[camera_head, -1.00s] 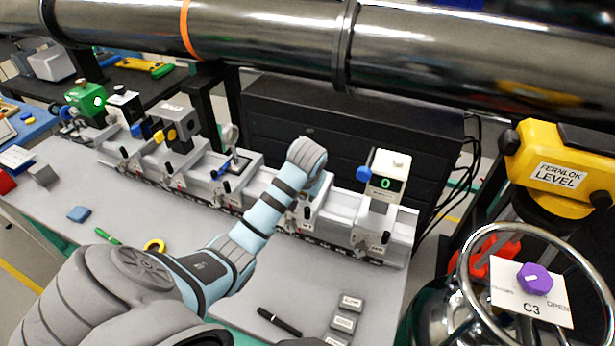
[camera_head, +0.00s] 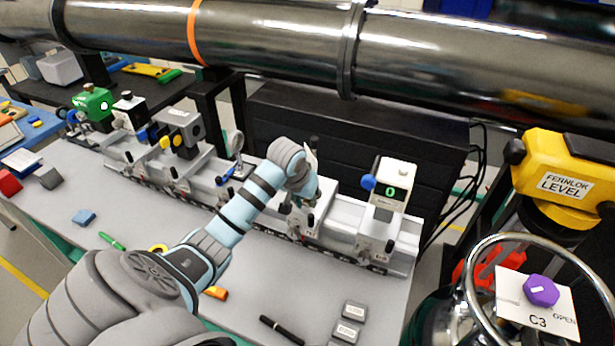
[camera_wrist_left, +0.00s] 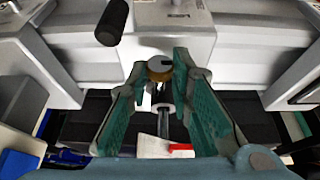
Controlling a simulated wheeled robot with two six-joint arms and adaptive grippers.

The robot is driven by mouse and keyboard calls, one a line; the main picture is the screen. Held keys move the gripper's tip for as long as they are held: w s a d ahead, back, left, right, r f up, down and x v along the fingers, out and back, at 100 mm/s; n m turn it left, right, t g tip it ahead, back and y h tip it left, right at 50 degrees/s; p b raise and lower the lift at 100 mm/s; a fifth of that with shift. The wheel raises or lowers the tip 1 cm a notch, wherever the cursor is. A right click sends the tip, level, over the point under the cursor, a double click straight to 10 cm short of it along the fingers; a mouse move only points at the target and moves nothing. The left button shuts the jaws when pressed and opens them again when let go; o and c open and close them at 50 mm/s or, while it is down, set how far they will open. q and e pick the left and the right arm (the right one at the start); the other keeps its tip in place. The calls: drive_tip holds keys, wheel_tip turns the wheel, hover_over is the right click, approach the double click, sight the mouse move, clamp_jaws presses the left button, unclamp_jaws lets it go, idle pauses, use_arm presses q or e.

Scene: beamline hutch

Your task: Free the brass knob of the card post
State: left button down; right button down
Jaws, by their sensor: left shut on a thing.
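The brass knob (camera_wrist_left: 160,72) shows in the left wrist view with a pale slotted top, between the tips of my left gripper (camera_wrist_left: 157,70). The green-padded fingers are shut on it from both sides. In the head view my left gripper (camera_head: 303,194) is down at the rail carriage, mostly covered by my wrist. The card post (camera_head: 313,152) stands just behind my wrist, with part of a pale card showing. The knob is hidden in the head view. My right gripper is not in view.
A white display box (camera_head: 392,183) with a blue knob stands right of the gripper on the rail (camera_head: 340,215). Other carriages stand to the left. A large steel pipe (camera_head: 260,30) crosses above. A black pen (camera_head: 281,330) lies on the open grey tabletop.

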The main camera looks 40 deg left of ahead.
use_arm(q)
drive_tip(key=c, duration=1.7)
unclamp_jaws()
drive_tip(key=shift+r, duration=0.1)
drive_tip(key=v, duration=1.1)
drive_tip(key=shift+s+r, duration=0.25)
drive_tip(key=shift+r, duration=0.1)
